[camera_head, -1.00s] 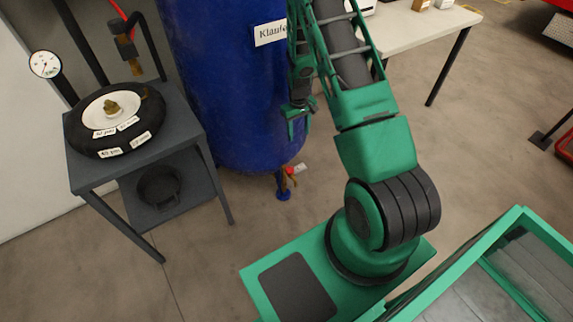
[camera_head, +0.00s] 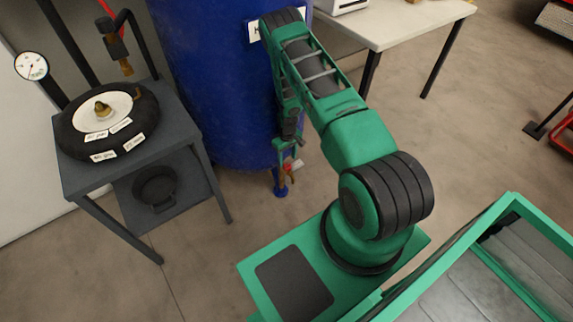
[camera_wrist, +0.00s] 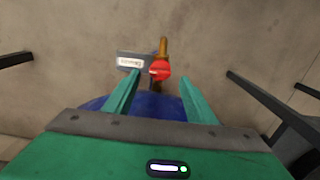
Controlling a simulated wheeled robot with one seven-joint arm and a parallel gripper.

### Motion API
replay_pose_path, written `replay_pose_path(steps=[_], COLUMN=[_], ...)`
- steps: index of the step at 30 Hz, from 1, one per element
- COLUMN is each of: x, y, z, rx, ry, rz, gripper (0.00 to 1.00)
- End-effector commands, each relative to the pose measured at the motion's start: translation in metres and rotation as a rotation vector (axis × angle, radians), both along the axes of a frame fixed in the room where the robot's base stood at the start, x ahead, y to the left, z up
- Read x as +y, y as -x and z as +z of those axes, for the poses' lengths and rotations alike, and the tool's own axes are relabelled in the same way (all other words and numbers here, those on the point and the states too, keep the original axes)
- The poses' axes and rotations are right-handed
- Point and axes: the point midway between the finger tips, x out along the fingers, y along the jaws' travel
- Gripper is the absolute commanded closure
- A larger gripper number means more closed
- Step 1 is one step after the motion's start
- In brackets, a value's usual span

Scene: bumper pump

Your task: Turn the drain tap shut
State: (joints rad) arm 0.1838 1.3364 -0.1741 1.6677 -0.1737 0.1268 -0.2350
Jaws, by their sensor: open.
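The drain tap (camera_head: 290,166) has a red handle and a brass body, and sits low at the bottom of the blue tank (camera_head: 205,90). In the wrist view the red tap handle (camera_wrist: 160,69) shows beyond and between my fingertips, with a brass spout above it in the picture. My gripper (camera_head: 288,145) hangs just above the tap in the head view. In the wrist view my gripper (camera_wrist: 158,76) is open, with a green finger on each side and nothing held. Whether the fingers touch the handle cannot be told.
A small label plate (camera_wrist: 130,62) is beside the tap. A dark metal stand (camera_head: 75,185) with a tyre-like ring (camera_head: 70,140) and a gauge (camera_head: 31,66) is at the left. A white table (camera_head: 400,30) stands at the back right. The floor around the tap looks clear.

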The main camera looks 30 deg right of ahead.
Motion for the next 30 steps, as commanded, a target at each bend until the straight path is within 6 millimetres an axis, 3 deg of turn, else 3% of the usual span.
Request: replay_pose_path(steps=[3, 9, 20, 21, 26, 30], x=[0.000, 0.000, 0.000, 0.000, 0.001, 0.001], y=[0.000, 0.000, 0.000, 0.000, 0.000, 0.000], z=[-0.019, -0.038, -0.043, -0.043, -0.043, -0.042], rx=[0.000, 0.000, -0.001, -0.001, 0.000, 0.000], ry=[0.000, 0.000, 0.000, 0.000, 0.000, 0.000], rz=[0.000, -0.001, -0.001, 0.000, 0.000, 0.002], gripper=[0.49, 0.49, 0.49, 0.52, 0.90, 0.91])
